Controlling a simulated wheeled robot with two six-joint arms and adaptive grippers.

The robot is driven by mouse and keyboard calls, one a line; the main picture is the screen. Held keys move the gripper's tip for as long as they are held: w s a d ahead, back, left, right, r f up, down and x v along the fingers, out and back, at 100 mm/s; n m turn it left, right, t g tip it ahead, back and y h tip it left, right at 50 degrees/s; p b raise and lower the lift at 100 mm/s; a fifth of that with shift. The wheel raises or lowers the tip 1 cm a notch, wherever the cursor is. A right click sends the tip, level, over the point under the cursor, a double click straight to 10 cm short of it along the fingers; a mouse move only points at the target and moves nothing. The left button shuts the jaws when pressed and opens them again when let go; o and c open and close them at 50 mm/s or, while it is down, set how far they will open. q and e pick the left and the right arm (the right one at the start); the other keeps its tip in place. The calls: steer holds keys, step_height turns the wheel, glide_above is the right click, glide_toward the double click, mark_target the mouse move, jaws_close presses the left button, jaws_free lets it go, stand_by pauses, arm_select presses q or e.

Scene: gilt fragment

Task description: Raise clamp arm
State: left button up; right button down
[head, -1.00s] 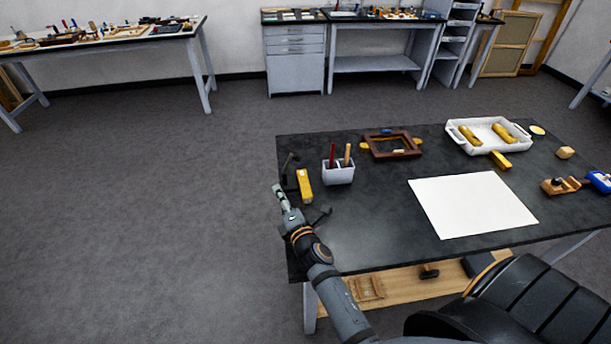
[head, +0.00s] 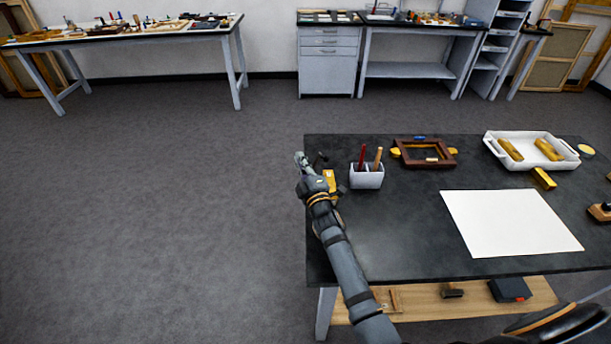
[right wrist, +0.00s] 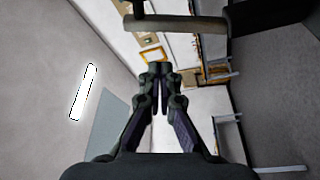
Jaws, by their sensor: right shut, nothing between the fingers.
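A dark clamp (head: 321,158) stands at the far left edge of the black table (head: 400,215), mostly hidden behind my right gripper and arm. My right gripper (head: 300,158) is shut and empty just left of the clamp, at the table's left edge. In the right wrist view my gripper (right wrist: 158,72) has its fingertips together with nothing between them. A dark bar (right wrist: 180,24), probably part of the clamp, crosses the top of that view, apart from the fingertips. I cannot tell whether the clamp arm is raised. My left gripper is not in view.
A yellow block (head: 328,182) lies close beside my right wrist. A white holder (head: 367,177) with upright tools, a wooden frame (head: 425,164), a white tray (head: 490,150) and a white sheet (head: 510,222) are on the table. Open floor lies to the left.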

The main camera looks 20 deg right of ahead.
mark_target(313, 166)
steer(key=d, duration=0.1)
steer(key=s+d+f, duration=0.1)
steer(key=d, duration=0.1)
steer(key=shift+s+d+f+b, duration=0.15)
steer(key=shift+f+b, duration=0.15)
steer(key=shift+f, duration=0.05)
